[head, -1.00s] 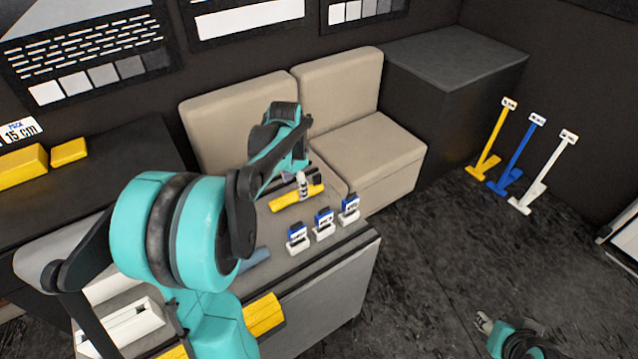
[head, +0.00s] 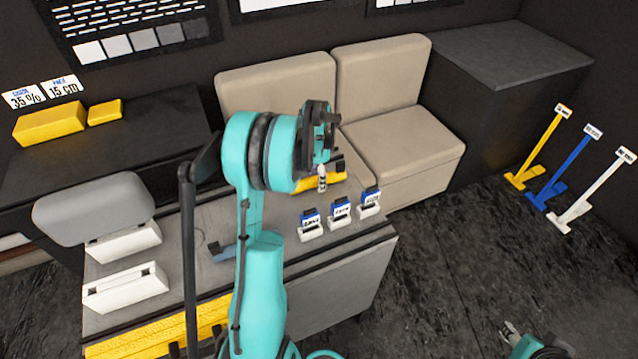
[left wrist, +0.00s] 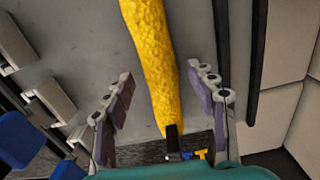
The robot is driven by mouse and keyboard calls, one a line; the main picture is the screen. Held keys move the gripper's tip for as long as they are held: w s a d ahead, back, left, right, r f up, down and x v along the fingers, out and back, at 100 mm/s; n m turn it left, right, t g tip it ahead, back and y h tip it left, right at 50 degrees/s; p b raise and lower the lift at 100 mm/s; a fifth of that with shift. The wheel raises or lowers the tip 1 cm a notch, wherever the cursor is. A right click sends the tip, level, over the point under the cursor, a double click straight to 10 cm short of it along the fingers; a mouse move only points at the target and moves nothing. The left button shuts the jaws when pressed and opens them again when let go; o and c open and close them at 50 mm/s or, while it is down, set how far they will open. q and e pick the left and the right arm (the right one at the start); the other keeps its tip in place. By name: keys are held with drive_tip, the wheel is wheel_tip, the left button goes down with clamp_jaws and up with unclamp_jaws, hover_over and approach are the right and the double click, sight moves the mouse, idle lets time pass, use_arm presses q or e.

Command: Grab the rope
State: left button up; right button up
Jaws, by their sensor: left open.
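A long yellow rope-like piece with a black end (left wrist: 150,55) lies on the grey table top. In the head view only part of the yellow piece (head: 303,184) shows, beside and behind my left wrist. My left gripper (head: 322,182) is over it, pointing down. In the left wrist view my left gripper (left wrist: 162,88) is open, with one finger on each side of the yellow piece and gaps on both sides. It looks empty. My right gripper (head: 509,331) is at the lower right over the dark floor; its jaw state is unclear.
Several small blue-and-white holders (head: 340,211) stand near the table's right edge. White trays (head: 126,288) and a long yellow strip (head: 150,335) lie at the table's left and front. A beige seat (head: 405,150) stands behind. Coloured scrapers (head: 548,160) stand at the right wall.

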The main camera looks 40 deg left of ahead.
use_arm(q)
drive_tip(key=shift+f, duration=0.35)
drive_tip(key=shift+r, duration=0.1)
clamp_jaws()
drive_tip(key=shift+r, duration=0.1)
